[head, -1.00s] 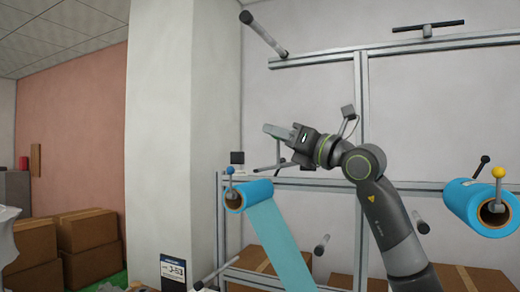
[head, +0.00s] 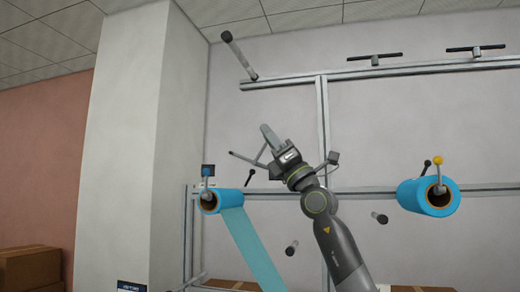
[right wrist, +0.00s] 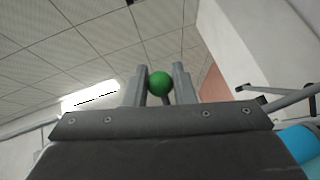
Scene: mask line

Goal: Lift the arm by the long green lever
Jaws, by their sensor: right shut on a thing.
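My right gripper (head: 270,136) points up in the middle of the head view, in front of the metal frame. In the right wrist view its two fingers stand on either side of a round green knob (right wrist: 160,83), the end of the green lever, and are shut on it. The gripper hides the knob in the head view. A thin grey rod (head: 247,159) with a dark end sticks out to the left just below the gripper; I cannot tell how it joins the lever. My left gripper is not in view.
A blue roll (head: 208,201) with a blue-knobbed lever and a hanging blue sheet (head: 243,240) is at left. Another blue roll (head: 420,196) with a yellow-knobbed lever is at right. A white pillar (head: 140,130) stands at left. Rails (head: 322,130) run behind my arm.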

